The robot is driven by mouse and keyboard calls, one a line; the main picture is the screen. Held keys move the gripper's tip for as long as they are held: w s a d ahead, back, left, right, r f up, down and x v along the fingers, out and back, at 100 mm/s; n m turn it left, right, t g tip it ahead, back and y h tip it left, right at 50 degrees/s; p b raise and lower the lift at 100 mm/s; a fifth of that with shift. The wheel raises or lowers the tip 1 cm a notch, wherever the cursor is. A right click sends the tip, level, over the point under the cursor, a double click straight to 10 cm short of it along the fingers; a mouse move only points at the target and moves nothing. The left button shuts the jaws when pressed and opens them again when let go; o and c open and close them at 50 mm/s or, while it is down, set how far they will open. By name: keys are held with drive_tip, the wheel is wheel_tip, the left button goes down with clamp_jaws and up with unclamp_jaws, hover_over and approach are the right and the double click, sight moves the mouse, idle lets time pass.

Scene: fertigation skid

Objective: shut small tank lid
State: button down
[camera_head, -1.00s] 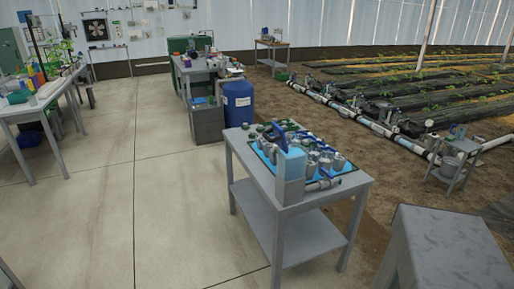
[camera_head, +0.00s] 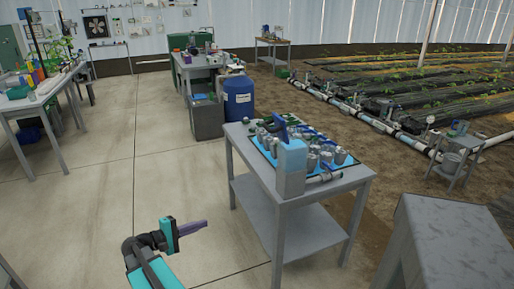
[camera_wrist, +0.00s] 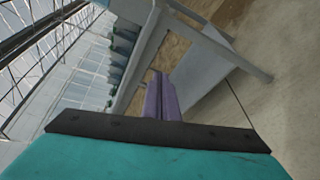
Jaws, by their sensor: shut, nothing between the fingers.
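A small grey tank (camera_head: 291,180) with a light blue upper part stands at the near edge of the grey table. A dark blue flap, which looks like its lid (camera_head: 280,131), stands raised and tilted above its top. My gripper (camera_head: 205,224) is shut and empty, with purple fingers pointing right. It is over the floor to the left of the table, apart from the tank and lower in the picture. In the wrist view the shut fingers (camera_wrist: 162,98) point toward the table legs; I cannot make out the tank lid there.
The grey table (camera_head: 325,190) has a lower shelf and carries several grey fittings on a blue mat right beside the tank. A blue barrel (camera_head: 238,100) stands behind it. A grey block (camera_head: 440,240) is at the near right. The concrete floor to the left is clear.

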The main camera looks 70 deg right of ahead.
drive_tip(key=s+d+r+m+g, duration=0.2)
drive_tip(key=d+r+g, duration=0.1)
drive_tip(key=r, duration=0.5)
drive_tip(key=s+d+r+m+g+h+b, duration=0.1)
drive_tip(key=s+d+r+m+g, duration=0.1)
drive_tip(key=r, duration=0.7)
drive_tip(key=s+d+r+m+g+h, duration=0.1)
drive_tip(key=s+d+r+g, duration=0.3)
drive_tip(key=r, duration=0.5)
drive_tip(key=shift+d+m, duration=0.25)
drive_tip(key=shift+m, duration=0.45)
drive_tip(key=shift+s, duration=0.1)
